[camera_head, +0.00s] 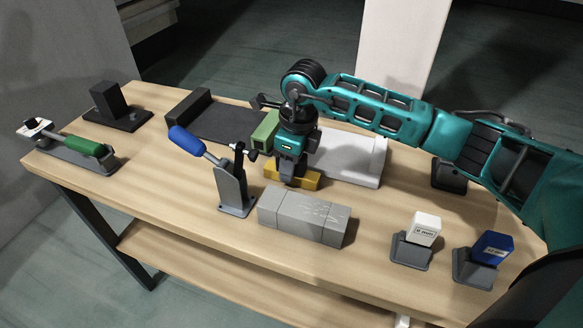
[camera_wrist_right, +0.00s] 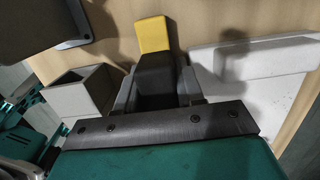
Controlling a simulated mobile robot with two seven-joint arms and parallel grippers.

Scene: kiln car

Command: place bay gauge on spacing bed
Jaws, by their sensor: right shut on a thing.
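My right gripper (camera_head: 291,178) points down near the middle of the table. It is shut on a yellow piece (camera_head: 306,179) with a dark middle, which I take for the bay gauge; it also shows between the fingers in the right wrist view (camera_wrist_right: 153,35). The piece is low, beside the front edge of a pale slab (camera_head: 350,158); I cannot tell whether it touches the table. A dark slab (camera_head: 229,122) with a black end block lies behind and left. Which slab is the spacing bed is unclear. A green block (camera_head: 265,131) shows beside my gripper. My left gripper is out of view.
A blue-handled clamp (camera_head: 233,190) stands close left of my gripper, and a grey block (camera_head: 303,215) lies in front. White (camera_head: 425,230) and blue (camera_head: 492,247) blocks sit in holders at right. A green-handled clamp (camera_head: 85,150) and black stand (camera_head: 119,112) are far left.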

